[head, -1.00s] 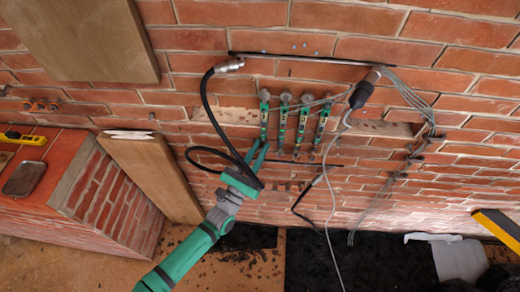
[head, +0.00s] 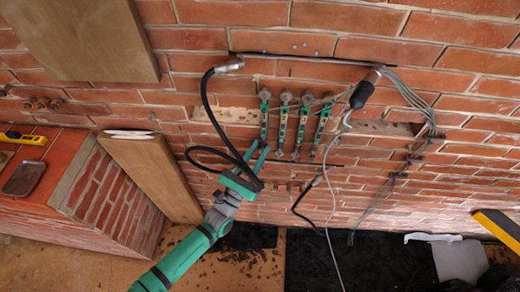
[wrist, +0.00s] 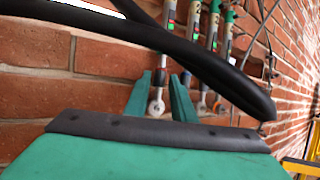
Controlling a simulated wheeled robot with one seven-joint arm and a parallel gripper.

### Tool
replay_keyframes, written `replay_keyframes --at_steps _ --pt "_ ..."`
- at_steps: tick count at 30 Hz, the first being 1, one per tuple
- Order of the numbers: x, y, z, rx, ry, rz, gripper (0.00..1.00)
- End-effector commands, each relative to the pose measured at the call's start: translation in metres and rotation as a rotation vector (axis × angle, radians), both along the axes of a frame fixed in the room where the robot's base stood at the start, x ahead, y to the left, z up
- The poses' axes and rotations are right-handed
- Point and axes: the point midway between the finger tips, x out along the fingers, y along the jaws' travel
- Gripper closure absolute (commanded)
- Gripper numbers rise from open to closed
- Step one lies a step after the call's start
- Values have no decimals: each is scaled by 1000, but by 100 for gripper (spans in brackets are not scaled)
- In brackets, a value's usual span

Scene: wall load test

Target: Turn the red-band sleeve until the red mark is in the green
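Several slim turnbuckle-like rods with green upper bodies hang side by side on the brick wall. The leftmost rod (head: 264,116) is nearest my gripper (head: 258,154), which is at its lower end. In the wrist view, my gripper (wrist: 161,88) has its two green fingers apart, one on each side of the leftmost rod's pale lower end (wrist: 157,100). I cannot tell whether they touch it. Small green and red patches show on the rods in the wrist view. Which sleeve has the red band, and where its mark points, is too small to tell.
A black cable (head: 205,105) loops in front of my gripper and crosses the wrist view (wrist: 190,55). A dark connector (head: 362,95) with grey wires hangs right of the rods. A wooden board (head: 150,172) leans at the left beside a brick ledge (head: 110,195).

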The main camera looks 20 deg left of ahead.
Motion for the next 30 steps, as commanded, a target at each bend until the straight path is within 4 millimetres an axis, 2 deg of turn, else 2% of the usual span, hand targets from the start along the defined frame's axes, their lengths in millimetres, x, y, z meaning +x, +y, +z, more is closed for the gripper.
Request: replay_keyframes --at_steps 9,15,21,30 --pt "-52 11 -23 2 5 2 77" --pt "-78 14 -34 1 3 -2 77" --pt "-88 15 -38 0 2 -4 77" --pt "-89 15 -38 0 2 -2 77"
